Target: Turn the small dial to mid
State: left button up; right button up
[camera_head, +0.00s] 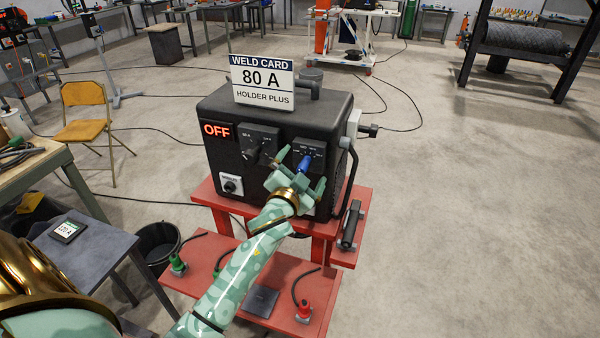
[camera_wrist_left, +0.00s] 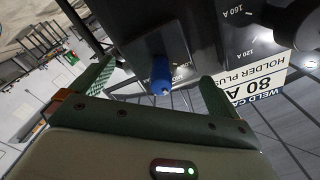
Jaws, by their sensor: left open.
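A blue knob (camera_head: 305,164) sits on a small dark panel on the front of a black welding machine (camera_head: 320,108). The panel has small labels around the knob that I cannot read surely. My left gripper (camera_head: 298,170) is open in front of it. In the left wrist view the blue knob (camera_wrist_left: 161,75) stands between the spread fingers of the left gripper (camera_wrist_left: 155,82), with a gap on both sides. The knob's exact setting is unclear. My right gripper is not in view.
A weld card (camera_head: 262,82) reading 80 A stands on top. The machine rests on a red cart (camera_head: 208,192).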

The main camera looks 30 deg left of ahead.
pick_arm(q)
jog(key=p+v, duration=0.2)
jog(key=v, duration=0.5)
dwell(0.4)
dwell(0.3)
jog(key=s+d+f+g+h, duration=0.1)
jog(key=s+d+f+g, duration=0.15)
jog(key=f, duration=0.85)
jog(key=s+d+f+n+g+h+b, duration=0.15)
jog(key=s+f, duration=0.25)
jog(key=f, duration=0.7)
jog(key=s+d+f+m+g+h, duration=0.1)
jog(key=s+d+f+g, duration=0.15)
jog(key=f, duration=0.85)
jog(key=s+f+g+b, duration=0.1)
jog(key=s+f+g, duration=0.2)
jog(key=s+f, duration=0.4)
jog(key=s+f+g+b, duration=0.1)
jog(key=s+f+g, duration=0.2)
jog(key=s, duration=1.4)
jog(key=s+f+g+b, duration=0.1)
jog(key=s+f+g, duration=0.3)
jog(key=s+f, duration=0.7)
jog(key=shift+s+f+n+h+b, duration=0.35)
jog(key=shift+s+h+b, duration=0.1)
jog(key=shift+s, duration=0.15)
